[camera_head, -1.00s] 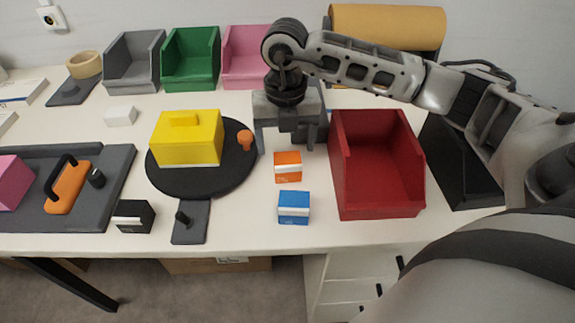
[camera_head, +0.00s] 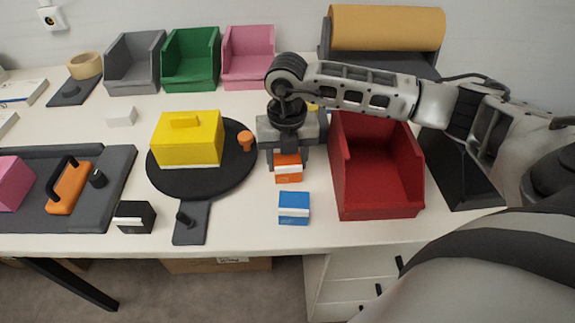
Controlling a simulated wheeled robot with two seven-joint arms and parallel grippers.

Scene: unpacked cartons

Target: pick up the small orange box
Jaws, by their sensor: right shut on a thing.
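The small orange box (camera_head: 288,174) has a white band and sits on the white table, left of the red bin. My right gripper (camera_head: 288,163) has come down over it from above and is shut on it. The fingers stand at the box's left and right sides, and its upper part is partly hidden by the gripper. I cannot tell any gap between the box and the table. My left gripper is not in view.
A blue box (camera_head: 294,208) stands just in front. The red bin (camera_head: 377,205) is close on the right. A round black board (camera_head: 165,186) with a yellow block (camera_head: 187,140) and an orange knob (camera_head: 244,141) is on the left. A black box (camera_head: 134,217) stands farther left.

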